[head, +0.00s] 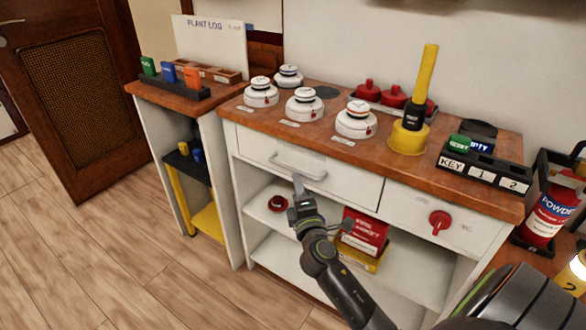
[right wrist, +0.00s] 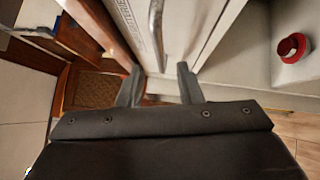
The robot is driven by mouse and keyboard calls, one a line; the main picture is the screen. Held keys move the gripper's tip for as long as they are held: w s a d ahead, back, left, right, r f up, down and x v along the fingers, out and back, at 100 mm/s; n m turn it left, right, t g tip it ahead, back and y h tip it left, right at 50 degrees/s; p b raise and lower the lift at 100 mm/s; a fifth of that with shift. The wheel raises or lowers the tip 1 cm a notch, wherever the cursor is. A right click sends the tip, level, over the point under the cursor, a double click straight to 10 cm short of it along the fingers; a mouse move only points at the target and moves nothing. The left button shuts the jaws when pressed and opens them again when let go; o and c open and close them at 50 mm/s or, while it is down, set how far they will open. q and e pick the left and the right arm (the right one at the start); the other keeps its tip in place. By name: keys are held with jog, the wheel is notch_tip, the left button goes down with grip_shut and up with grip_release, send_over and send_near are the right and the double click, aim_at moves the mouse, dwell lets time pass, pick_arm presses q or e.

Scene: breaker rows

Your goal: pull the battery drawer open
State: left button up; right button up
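The wide white drawer (head: 262,150) under the wooden counter has a grey bar handle (head: 298,172) and looks shut, its front flush with the cabinet. My right gripper (head: 299,188) is just below and in front of the handle. In the right wrist view its two fingers (right wrist: 158,78) are apart with nothing held. The handle (right wrist: 154,38) lies ahead of the gap between them; I cannot tell whether the tips reach around it. My left gripper is out of view.
An open shelf below holds a red round object (head: 278,203) and a red box (head: 364,231). White breakers and a yellow-handled tool (head: 422,90) stand on the counter. The floor at left is clear.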

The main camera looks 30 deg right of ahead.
aim_at(293, 170)
jog(key=x, duration=0.6)
jog(key=shift+w+d, duration=0.2)
jog(key=shift+w, duration=0.15)
grip_shut()
